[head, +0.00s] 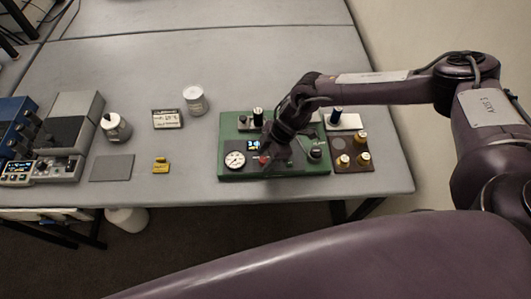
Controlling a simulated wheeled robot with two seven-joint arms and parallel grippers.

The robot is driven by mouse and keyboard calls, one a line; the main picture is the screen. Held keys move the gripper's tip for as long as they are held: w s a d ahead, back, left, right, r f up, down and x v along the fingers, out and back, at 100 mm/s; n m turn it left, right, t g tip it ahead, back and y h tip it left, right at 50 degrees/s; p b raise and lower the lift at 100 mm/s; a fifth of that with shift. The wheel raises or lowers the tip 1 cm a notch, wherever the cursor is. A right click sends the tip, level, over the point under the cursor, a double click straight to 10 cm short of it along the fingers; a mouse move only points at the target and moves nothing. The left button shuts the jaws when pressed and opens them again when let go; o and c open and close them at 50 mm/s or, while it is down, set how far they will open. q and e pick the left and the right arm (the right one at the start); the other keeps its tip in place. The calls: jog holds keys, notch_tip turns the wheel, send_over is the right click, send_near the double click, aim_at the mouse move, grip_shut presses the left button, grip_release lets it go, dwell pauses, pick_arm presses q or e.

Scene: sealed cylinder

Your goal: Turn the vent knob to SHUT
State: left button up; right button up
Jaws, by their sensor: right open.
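A green panel (225,173) lies on the grey table near its right front. It bears a round white gauge (235,160), a small lit display (253,144), a dark knob at the right (316,155) with a small label above it, and a black-topped post (258,115) at the back. I cannot read which knob is the vent knob or where it points. My right gripper (267,160) is open and points down over the middle of the panel, close to a small red part (263,158). It hides much of the panel's centre. My left gripper is not in view.
Jars (195,101), a label card (167,119), a yellow piece (160,165) and a grey pad (111,168) lie left, with instruments (58,168) beyond.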

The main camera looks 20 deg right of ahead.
jog(key=c, duration=1)
jog(key=shift+f, duration=0.1)
